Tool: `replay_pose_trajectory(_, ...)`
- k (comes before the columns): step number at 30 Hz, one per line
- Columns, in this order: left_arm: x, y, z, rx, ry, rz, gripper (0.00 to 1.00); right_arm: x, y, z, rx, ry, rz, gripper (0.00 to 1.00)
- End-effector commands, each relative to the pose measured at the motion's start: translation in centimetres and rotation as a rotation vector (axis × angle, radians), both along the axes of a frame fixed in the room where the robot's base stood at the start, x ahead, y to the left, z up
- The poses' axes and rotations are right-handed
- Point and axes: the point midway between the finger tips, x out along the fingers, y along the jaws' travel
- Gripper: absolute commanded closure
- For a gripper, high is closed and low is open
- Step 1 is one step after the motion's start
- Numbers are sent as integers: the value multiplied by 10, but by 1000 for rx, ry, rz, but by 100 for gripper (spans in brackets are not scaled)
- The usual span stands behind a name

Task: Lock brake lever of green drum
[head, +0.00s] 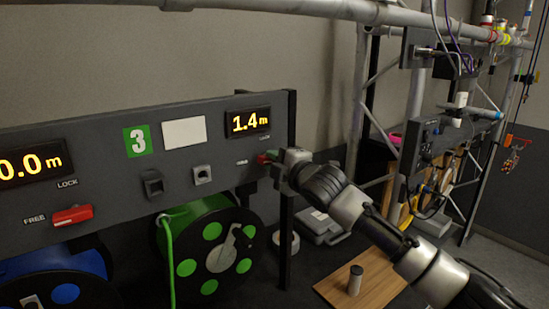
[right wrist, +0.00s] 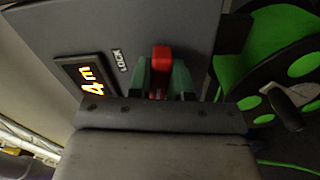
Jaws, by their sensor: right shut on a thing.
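The green drum (head: 184,258) sits below the panel marked with a green 3, with a crank on its face; part of it shows in the right wrist view (right wrist: 262,38). Its red brake lever (head: 263,159) is on the panel below the LOCK label and right of the FREE label, mostly hidden by my gripper in the head view. My right gripper (head: 274,161) is shut on this lever. In the right wrist view the red lever (right wrist: 161,60) stands between the two greenish fingers, beside the LOCK label. My left gripper is not in view.
The panel (head: 110,180) carries a display reading 1.4 m (head: 249,122). A second red lever (head: 73,215) belongs to the blue drum (head: 55,278) at left. A wooden board (head: 330,288) with a small cylinder (head: 355,280) lies below my right arm. Truss poles stand at right.

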Motion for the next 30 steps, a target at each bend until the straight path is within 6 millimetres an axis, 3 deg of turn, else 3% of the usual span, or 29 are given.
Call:
replay_pose_trajectory(9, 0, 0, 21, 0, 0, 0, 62, 0, 0, 1, 238, 177, 0, 100)
replay_pose_trajectory(30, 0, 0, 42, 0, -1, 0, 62, 0, 1, -1, 775, 568, -1, 100)
